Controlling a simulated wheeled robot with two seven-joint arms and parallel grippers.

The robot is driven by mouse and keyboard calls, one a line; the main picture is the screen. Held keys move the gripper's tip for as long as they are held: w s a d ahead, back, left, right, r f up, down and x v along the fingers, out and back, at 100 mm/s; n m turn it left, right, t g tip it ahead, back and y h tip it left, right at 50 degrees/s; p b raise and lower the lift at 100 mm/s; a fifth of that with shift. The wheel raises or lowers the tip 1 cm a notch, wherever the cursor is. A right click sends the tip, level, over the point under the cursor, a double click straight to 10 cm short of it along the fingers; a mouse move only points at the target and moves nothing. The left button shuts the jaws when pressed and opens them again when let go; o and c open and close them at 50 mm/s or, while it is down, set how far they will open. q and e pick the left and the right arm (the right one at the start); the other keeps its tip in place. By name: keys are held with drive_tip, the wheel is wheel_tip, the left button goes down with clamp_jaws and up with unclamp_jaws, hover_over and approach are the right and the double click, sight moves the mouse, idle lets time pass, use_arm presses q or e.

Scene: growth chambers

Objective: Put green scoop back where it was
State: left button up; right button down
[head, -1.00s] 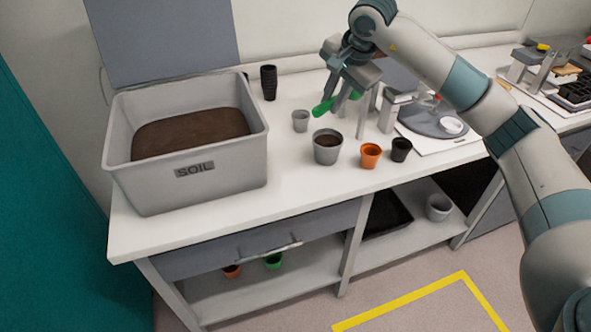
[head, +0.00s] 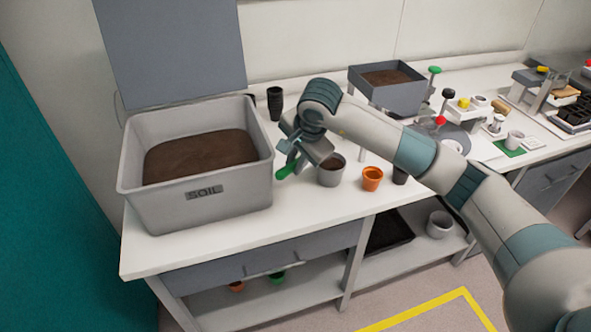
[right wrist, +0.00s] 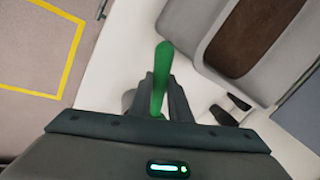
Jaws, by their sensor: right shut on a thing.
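The green scoop (head: 287,172) is held in my right gripper (head: 296,160), close to the right side of the soil bin and above the white bench. In the right wrist view the scoop's green part (right wrist: 161,75) stands up between the two dark fingers (right wrist: 162,98), which are shut on it. The grey soil bin (head: 195,198), labelled SOIL, stands at the left of the bench with brown soil inside. The rest of the scoop is hidden by the gripper. My left gripper is not in view.
A grey pot with soil (head: 331,177), an orange pot (head: 372,180) and a black pot (head: 400,175) stand just right of my gripper. Stacked black pots (head: 275,104) stand behind. A grey tray on a stand (head: 393,97) is further back. The front bench strip (head: 290,215) is clear.

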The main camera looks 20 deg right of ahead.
drive_tip(key=shift+f, duration=0.1)
drive_tip(key=shift+s+f+p, duration=0.1)
drive_tip(key=shift+f+p, duration=0.85)
drive_tip(key=shift+f, duration=1)
drive_tip(key=shift+f, duration=0.25)
drive_tip(key=c, duration=1.6)
unclamp_jaws()
drive_tip(key=shift+c, duration=0.2)
drive_tip(key=shift+r, duration=0.15)
